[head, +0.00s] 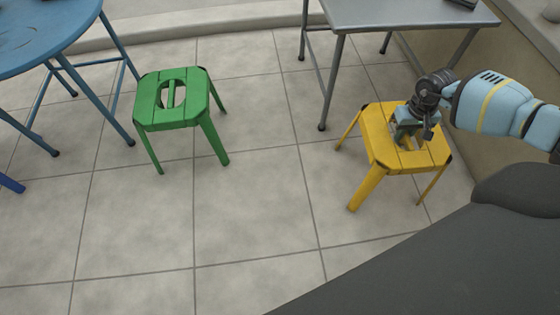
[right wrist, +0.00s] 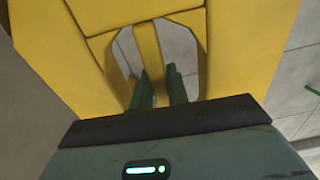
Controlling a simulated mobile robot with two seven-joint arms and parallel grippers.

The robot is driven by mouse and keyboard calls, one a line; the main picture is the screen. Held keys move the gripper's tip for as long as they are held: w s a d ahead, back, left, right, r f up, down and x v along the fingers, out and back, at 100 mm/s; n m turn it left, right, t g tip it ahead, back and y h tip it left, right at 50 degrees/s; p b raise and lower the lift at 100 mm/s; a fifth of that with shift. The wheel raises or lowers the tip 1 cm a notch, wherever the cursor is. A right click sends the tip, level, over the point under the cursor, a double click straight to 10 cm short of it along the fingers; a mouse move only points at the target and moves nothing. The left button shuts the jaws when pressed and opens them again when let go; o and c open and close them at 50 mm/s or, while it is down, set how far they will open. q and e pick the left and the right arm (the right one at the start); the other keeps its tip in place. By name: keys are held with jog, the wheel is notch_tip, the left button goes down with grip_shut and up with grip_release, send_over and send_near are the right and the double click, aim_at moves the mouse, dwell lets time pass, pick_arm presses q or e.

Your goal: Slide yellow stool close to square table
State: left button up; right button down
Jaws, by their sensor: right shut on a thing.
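The yellow stool (head: 385,130) stands upright on the tiled floor at the right of the head view, just in front of the grey square table (head: 405,14). My right gripper (head: 408,138) comes down on the stool's seat from the right. In the right wrist view the fingers (right wrist: 160,85) reach into the seat's opening and are shut on the yellow bar (right wrist: 148,50) across it. The yellow seat (right wrist: 245,45) fills much of that view. The fingertips are partly hidden in the opening. My left gripper is not in view.
A green stool (head: 178,102) stands left of centre, near a round blue table (head: 35,35) at the far left. A low wall (head: 432,75) runs along the right behind the yellow stool. The tiled floor between the stools and in front is clear.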

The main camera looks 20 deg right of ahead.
aim_at(416, 137)
jog(key=shift+d, duration=0.25)
jog(key=shift+s+d, duration=0.25)
jog(key=shift+d, duration=0.55)
jog(key=shift+s+d, duration=0.2)
jog(key=shift+d, duration=0.55)
jog(key=shift+s+d, duration=0.25)
jog(key=shift+d, duration=0.55)
jog(key=c, duration=1.4)
grip_release()
jog(key=shift+r+p, duration=1.4)
jog(key=shift+r, duration=0.6)
jog(key=shift+r+p, duration=1.6)
jog(key=shift+r, duration=1.45)
